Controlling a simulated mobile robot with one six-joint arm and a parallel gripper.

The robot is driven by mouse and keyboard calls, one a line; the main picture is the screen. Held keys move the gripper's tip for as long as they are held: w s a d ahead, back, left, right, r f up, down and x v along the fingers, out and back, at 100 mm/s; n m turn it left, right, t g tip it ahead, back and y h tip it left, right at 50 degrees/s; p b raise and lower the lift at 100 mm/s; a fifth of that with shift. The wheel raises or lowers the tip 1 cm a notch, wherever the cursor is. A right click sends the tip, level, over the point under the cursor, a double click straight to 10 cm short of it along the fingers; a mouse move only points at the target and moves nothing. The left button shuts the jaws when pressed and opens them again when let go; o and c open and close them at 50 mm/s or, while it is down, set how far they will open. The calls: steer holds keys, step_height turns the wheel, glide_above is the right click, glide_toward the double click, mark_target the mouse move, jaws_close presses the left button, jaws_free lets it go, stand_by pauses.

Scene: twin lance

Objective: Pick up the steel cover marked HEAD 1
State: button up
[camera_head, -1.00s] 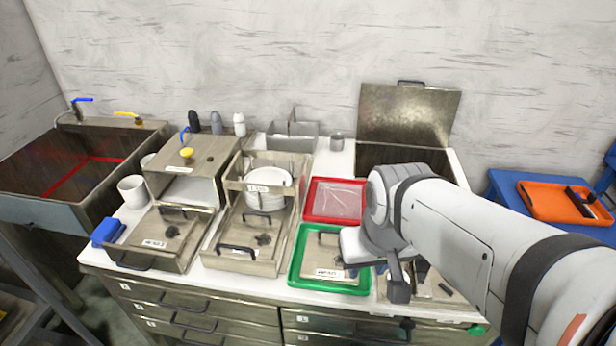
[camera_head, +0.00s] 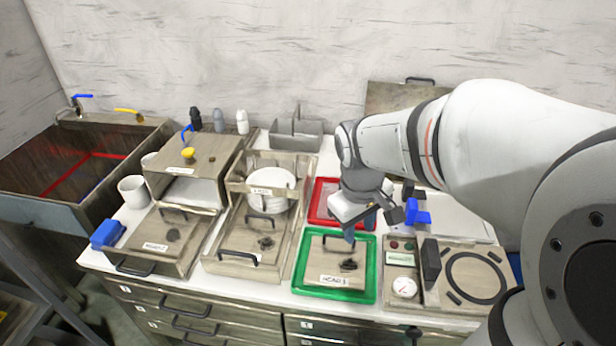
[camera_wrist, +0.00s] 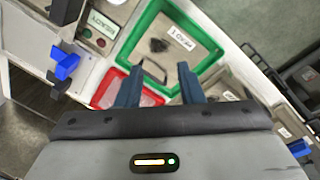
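The steel cover (camera_head: 318,265) lies flat in the green tray (camera_head: 300,290). In the wrist view, the cover (camera_wrist: 160,60) lies beyond my fingers inside the green tray (camera_wrist: 128,40). My gripper (camera_head: 360,228) is above the back right part of the green tray, apart from the cover and partly hiding it. In the wrist view, my gripper (camera_wrist: 160,85) has its two blue fingers spread with nothing between them.
A red tray (camera_head: 322,204) sits behind the green one. A blue block (camera_head: 418,212) is near the gripper. A similar labelled steel cover (camera_head: 168,240) lies at left.

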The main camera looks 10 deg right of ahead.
steer(key=w+a+f+n+g+h, duration=0.1)
steer(key=w+f+n+h, duration=0.1)
steer(key=w+f+n, duration=0.45)
steer(key=n+g+h+p, duration=0.1)
steer(key=n+p, duration=0.1)
steer(key=n, duration=0.1)
glide_toward(337, 258)
steer(key=w+d+f, duration=0.1)
steer(key=f, duration=0.1)
steer(key=w+d+f, duration=0.1)
steer(key=d+f, duration=0.1)
steer(key=w+d+f, duration=0.1)
steer(key=d, duration=0.1)
steer(key=shift+w+f, duration=0.25)
steer(key=shift+f, duration=0.15)
jaws_close()
